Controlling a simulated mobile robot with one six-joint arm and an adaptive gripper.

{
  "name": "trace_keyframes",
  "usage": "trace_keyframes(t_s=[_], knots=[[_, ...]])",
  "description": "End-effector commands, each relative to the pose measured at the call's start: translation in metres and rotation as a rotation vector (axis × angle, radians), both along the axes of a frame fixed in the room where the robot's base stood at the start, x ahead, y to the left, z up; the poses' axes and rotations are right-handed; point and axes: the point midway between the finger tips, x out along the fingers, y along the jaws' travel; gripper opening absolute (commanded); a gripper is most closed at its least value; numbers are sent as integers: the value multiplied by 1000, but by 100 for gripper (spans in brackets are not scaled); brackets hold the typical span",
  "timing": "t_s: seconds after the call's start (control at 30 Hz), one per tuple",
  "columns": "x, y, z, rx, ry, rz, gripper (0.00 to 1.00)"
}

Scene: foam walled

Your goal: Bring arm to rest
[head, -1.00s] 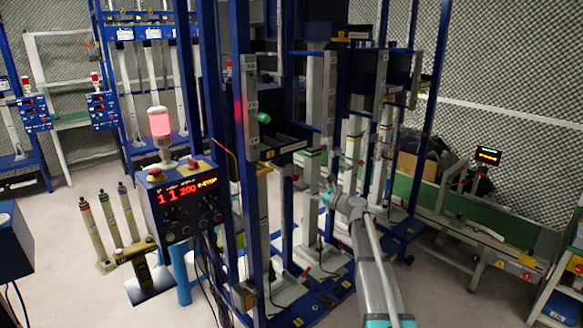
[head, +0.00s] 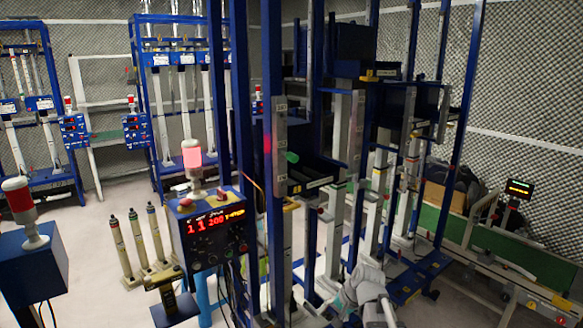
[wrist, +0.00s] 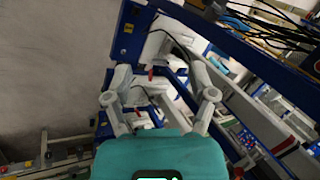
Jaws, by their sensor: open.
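Part of my grey arm (head: 365,288) shows at the bottom of the head view, in front of the blue rack; my gripper cannot be made out there. In the wrist view my gripper (wrist: 160,78) is open, with its two grey fingers spread apart above the teal gripper body. Nothing is seen between the fingertips. Behind them are the blue frame and grey parts of a rack; the distance to them is hard to tell.
The tall blue rack (head: 272,150) stands close by the arm. A control box (head: 208,228) with a lit red lamp (head: 192,155) and several slim posts (head: 138,242) are to its left. A green conveyor (head: 528,258) is at right. Pale floor (head: 90,275) is open at left.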

Motion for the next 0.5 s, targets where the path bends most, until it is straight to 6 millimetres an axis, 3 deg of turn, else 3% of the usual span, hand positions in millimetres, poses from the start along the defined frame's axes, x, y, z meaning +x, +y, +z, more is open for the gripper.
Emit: trace_keyframes(t_s=[0.03, 0.2, 0.33, 0.5], knots=[[-25, -5, 0, -70, 12, 63, 73], [-78, -26, -4, -284, 68, 266, 73], [-105, -40, -3, -390, 109, 371, 73], [-120, -49, -3, -453, 139, 434, 73]])
